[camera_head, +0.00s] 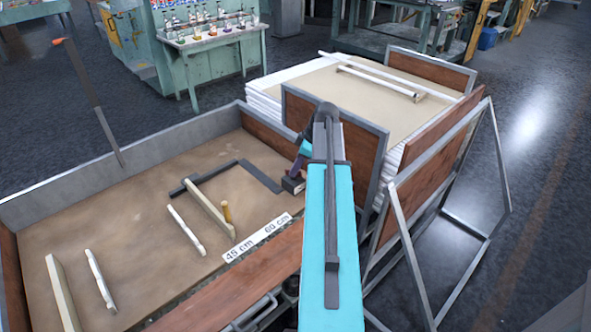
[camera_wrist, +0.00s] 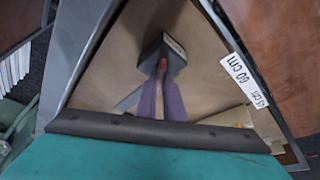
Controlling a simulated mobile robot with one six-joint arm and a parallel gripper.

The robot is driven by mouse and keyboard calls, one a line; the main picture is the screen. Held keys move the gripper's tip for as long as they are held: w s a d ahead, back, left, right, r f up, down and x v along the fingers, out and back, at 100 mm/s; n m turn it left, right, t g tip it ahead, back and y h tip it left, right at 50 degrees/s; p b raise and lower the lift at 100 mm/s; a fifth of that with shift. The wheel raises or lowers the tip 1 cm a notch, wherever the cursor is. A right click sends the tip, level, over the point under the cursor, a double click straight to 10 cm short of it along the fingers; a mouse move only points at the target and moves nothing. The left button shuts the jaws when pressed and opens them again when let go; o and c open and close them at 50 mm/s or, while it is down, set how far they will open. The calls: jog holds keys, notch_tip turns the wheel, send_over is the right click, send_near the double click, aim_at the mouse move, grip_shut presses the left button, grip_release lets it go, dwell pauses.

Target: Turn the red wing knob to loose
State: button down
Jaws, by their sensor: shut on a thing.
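The red wing knob (camera_wrist: 163,64) shows as a small red patch between my fingertips in the wrist view. It sits at the near side of a dark block (camera_wrist: 150,55) with a pale face. My gripper (camera_wrist: 161,76) has its two purple fingers close together, shut on the knob. Most of the knob is hidden by the fingers. In the head view, the dark block (camera_head: 292,186) stands on the tray near its right side, and my gripper (camera_head: 299,164) reaches down to it. The knob cannot be made out there. How far it is turned cannot be told.
The walled tray (camera_head: 120,205) holds a dark angled rail (camera_head: 215,172), several pale bars and a small yellow peg (camera_head: 227,212). A label strip (camera_head: 257,237) reads 45 cm and 60 cm. A wooden panel (camera_head: 345,135) stands close behind my arm. A metal frame (camera_head: 500,165) stands right.

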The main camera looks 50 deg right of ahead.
jog(key=n+g, duration=0.1)
jog(key=n, duration=0.1)
jog(key=n+y, duration=0.1)
jog(key=n, duration=0.2)
jog(key=shift+w+d+n+g+b, duration=0.2)
jog(key=shift+n+g+b, duration=0.1)
jog(key=shift+g+b, duration=0.1)
jog(key=n+g, duration=0.1)
jog(key=n, duration=0.1)
jog(key=n+y, duration=0.1)
jog(key=n, duration=0.2)
jog(key=shift+w+g, duration=0.1)
jog(key=shift+g, duration=0.3)
jog(key=shift+n, duration=0.3)
jog(key=c, duration=1.9)
grip_release()
jog(key=shift+o, duration=0.2)
jog(key=p+v, duration=0.4)
jog(key=v, duration=0.9)
jog(key=shift+d+r, duration=0.15)
jog(key=shift+r, duration=0.25)
